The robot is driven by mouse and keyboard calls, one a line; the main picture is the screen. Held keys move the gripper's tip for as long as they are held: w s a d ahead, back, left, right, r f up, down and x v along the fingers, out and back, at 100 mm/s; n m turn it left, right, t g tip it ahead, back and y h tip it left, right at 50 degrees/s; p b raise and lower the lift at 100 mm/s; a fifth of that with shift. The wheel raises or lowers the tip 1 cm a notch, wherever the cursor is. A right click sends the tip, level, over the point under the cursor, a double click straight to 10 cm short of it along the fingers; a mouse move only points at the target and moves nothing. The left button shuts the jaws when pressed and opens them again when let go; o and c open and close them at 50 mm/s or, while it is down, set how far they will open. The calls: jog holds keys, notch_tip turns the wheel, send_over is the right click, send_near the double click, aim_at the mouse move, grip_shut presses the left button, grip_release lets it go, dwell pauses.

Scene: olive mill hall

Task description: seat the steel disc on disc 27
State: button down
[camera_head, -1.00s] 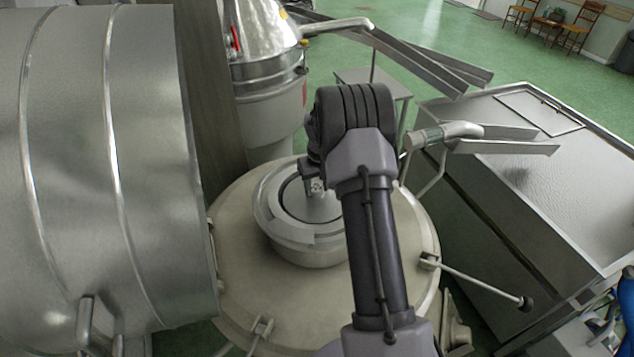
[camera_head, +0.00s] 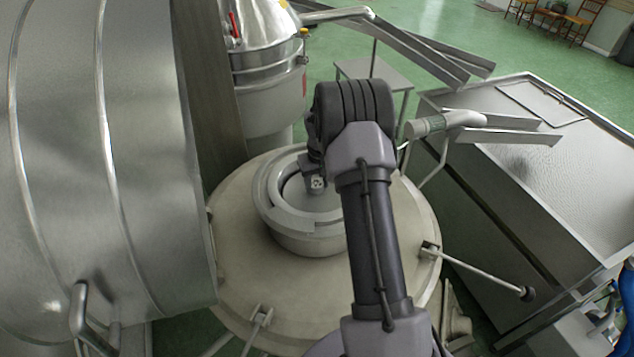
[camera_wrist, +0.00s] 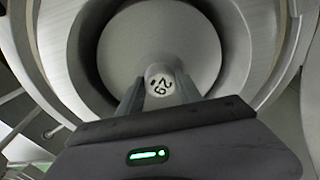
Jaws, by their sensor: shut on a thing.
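My gripper (camera_wrist: 160,92) is shut on the round knob (camera_wrist: 160,80) of the steel disc (camera_wrist: 135,45). The knob's top bears dark marks like a 2 and a 6 or 9, turned in the view. In the head view the disc (camera_head: 313,203) is inside the round, thick-rimmed pot (camera_head: 267,212) on the pale round lid. The wrist view shows a dark gap around the disc, inside the pot wall. Disc 27 is not identifiable; anything under the held disc is hidden. I cannot tell whether the disc touches what is below.
A large steel drum (camera_head: 90,160) stands close on the left. Behind the pot is a steel separator (camera_head: 265,75). A steel tank (camera_head: 550,190) with a spout fills the right. A rod with a black knob (camera_head: 527,293) sticks out from the pale lid (camera_head: 385,240).

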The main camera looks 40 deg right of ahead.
aim_at(320, 196)
jog(key=shift+f+b, duration=0.3)
jog(key=shift+f, duration=0.05)
jog(key=c, duration=0.7)
grip_release()
jog(key=s+r, duration=0.1)
jog(key=r, duration=0.4)
jog(key=r+b, duration=0.1)
jog(key=r, duration=0.5)
jog(key=s+r, duration=0.1)
jog(key=r, duration=0.5)
jog(key=shift+s+a+r+b, duration=0.15)
jog(key=shift+s+a+b, duration=0.15)
jog(key=shift+a+b, duration=0.1)
